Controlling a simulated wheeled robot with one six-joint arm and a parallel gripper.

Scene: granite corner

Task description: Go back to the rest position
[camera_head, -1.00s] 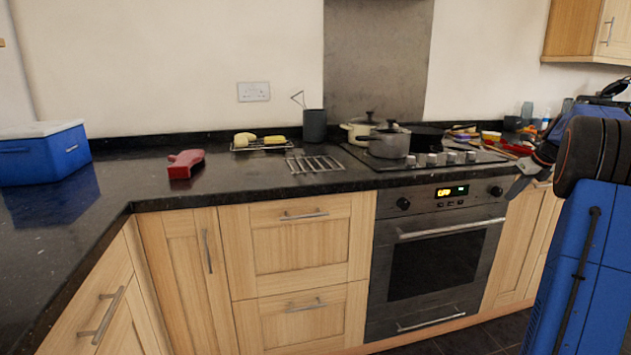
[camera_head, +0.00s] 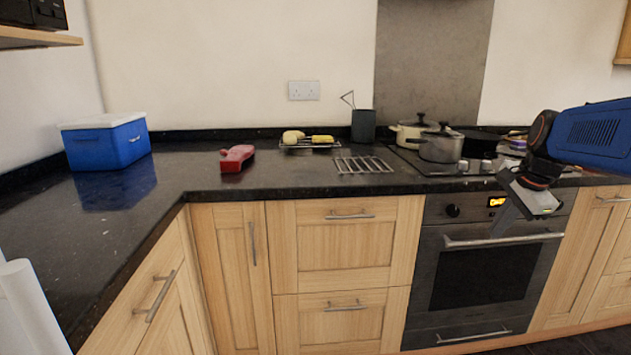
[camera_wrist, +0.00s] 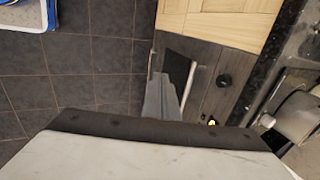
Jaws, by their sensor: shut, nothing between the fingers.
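My gripper (camera_head: 503,224) is at the right of the head view, at the end of my blue arm, in front of the oven (camera_head: 488,270). Its grey fingers point down and are shut with nothing between them.
The black counter holds a blue cool box (camera_head: 105,145), a red object (camera_head: 236,157), a wire rack (camera_head: 363,165), yellow food on a small rack (camera_head: 310,146), a dark grey holder (camera_head: 363,126) and pots (camera_head: 440,147) on the hob. A white edge shows at lower left.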

